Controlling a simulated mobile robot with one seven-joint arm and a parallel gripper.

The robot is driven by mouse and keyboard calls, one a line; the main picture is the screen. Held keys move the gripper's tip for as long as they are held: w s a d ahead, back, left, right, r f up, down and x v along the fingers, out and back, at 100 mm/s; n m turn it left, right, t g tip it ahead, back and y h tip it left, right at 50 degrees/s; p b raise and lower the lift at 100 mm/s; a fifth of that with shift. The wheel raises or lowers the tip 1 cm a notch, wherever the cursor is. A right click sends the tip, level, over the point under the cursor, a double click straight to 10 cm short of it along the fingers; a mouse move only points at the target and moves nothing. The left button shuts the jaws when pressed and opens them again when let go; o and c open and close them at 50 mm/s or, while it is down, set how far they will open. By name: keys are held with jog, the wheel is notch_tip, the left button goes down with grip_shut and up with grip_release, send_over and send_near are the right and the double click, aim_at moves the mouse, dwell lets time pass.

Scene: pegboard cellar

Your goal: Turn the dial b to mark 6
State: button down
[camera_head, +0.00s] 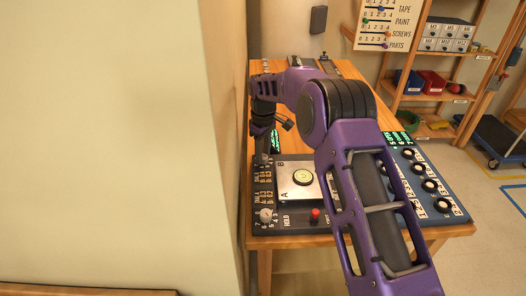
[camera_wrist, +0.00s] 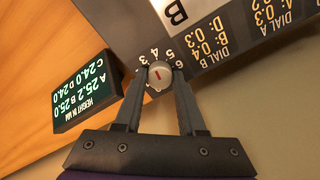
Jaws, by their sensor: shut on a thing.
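My gripper (camera_wrist: 160,76) is shut on a light grey round knob, the dial (camera_wrist: 159,82), with one finger on each side. The dial has a short red line on its face and white numerals around it, 3 and 4 among them. The fingers hide part of the scale, and I cannot tell which mark the line meets. Printed text beside it reads DIAL A and DIAL B. In the head view my gripper (camera_head: 262,157) is at the panel's far left corner and hides this dial. A second pale dial (camera_head: 265,215) shows at the panel's near left corner.
The panel holds a silver plate (camera_head: 288,192) marked A and B, with a round bubble level (camera_head: 303,177), and a red button (camera_head: 314,215). A green-lit height display (camera_wrist: 83,92) stands close to the dial. A knob panel (camera_head: 441,206) lies right; a wall (camera_head: 225,110) is close left.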

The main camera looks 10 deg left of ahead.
jog(key=m, duration=0.4)
jog(key=shift+m+p, duration=0.3)
jog(key=m, duration=0.4)
jog(key=shift+m, duration=0.3)
jog(key=m, duration=0.4)
jog(key=shift+m, duration=2.2)
jog(key=c, duration=0.5)
grip_release()
jog(key=shift+r, duration=0.1)
